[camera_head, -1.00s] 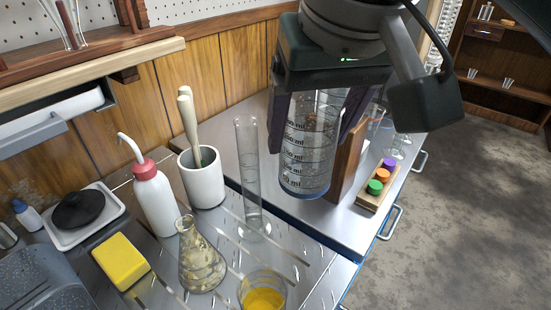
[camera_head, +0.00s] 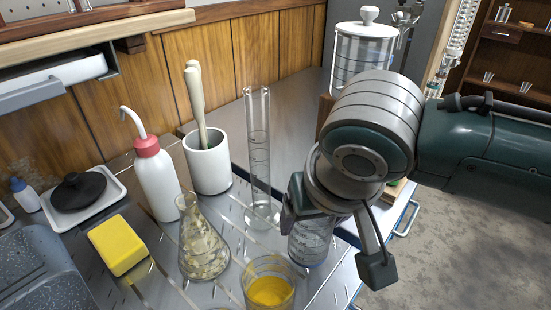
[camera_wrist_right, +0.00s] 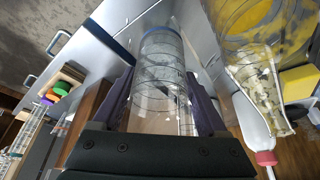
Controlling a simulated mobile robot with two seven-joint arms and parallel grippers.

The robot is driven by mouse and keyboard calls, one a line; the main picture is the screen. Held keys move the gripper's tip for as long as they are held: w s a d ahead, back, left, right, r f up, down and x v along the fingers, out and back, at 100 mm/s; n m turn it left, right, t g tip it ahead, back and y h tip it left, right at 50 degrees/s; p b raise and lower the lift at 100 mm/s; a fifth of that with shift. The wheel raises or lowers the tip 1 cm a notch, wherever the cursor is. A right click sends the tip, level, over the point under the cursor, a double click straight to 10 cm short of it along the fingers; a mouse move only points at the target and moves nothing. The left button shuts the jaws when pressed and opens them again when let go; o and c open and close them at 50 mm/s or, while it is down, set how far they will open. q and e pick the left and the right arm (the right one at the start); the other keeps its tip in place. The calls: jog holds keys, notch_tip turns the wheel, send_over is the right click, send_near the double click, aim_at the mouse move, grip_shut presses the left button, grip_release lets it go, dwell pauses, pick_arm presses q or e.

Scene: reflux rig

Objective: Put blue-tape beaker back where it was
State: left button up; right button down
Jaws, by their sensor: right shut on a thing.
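The clear graduated beaker (camera_head: 312,248) is held in my right gripper (camera_head: 312,222), low by the front part of the metal worktop. Its upper part is hidden behind the gripper and wrist. In the right wrist view the beaker (camera_wrist_right: 162,70) sits between the two dark fingers of the gripper (camera_wrist_right: 162,105), and a blue band (camera_wrist_right: 160,29) shows around its far end. I cannot tell whether its base touches the worktop. My left gripper is not in view.
Left of the beaker stand a tall measuring cylinder (camera_head: 260,160), a conical flask (camera_head: 200,245) and a beaker of yellow liquid (camera_head: 270,290). A white pot with pestles (camera_head: 207,165) and a wash bottle (camera_head: 156,180) are behind. A lidded glass jar (camera_head: 362,50) stands at the back.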

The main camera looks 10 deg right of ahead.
jog(key=shift+f, duration=0.7)
jog(key=shift+f, duration=0.15)
grip_release()
